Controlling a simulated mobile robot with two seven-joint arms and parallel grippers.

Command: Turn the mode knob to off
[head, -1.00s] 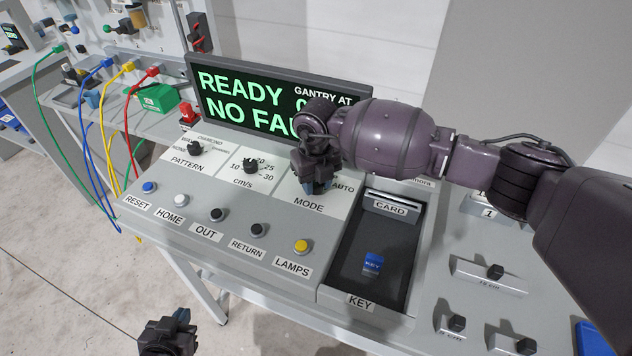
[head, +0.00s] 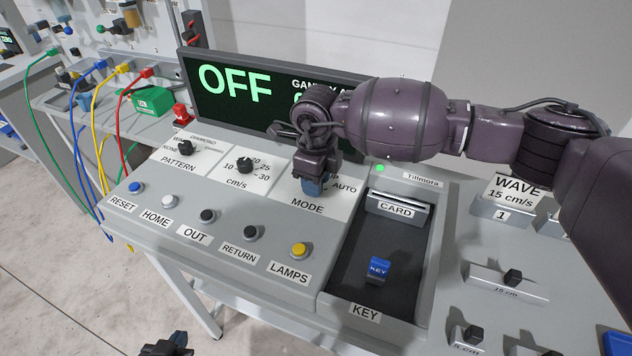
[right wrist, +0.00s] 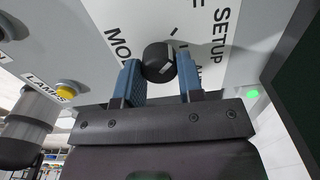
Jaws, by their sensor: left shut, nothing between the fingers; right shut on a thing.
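The mode knob (right wrist: 158,62) is round and black with a pale pointer mark, on a white plate lettered MODE, SETUP and AUTO. In the right wrist view it sits between the blue finger pads of my right gripper (right wrist: 160,82), which is shut on it. In the head view my right gripper (head: 313,186) points down at the MODE plate (head: 305,208) and hides the knob. The display (head: 235,95) reads OFF in large green letters; its right part is behind my arm. My left gripper (head: 168,346) is shut and empty at the bottom edge, away from the console.
Pattern (head: 184,147) and speed (head: 244,166) knobs stand left of the mode plate. A row of buttons ends at the yellow LAMPS button (head: 299,250).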

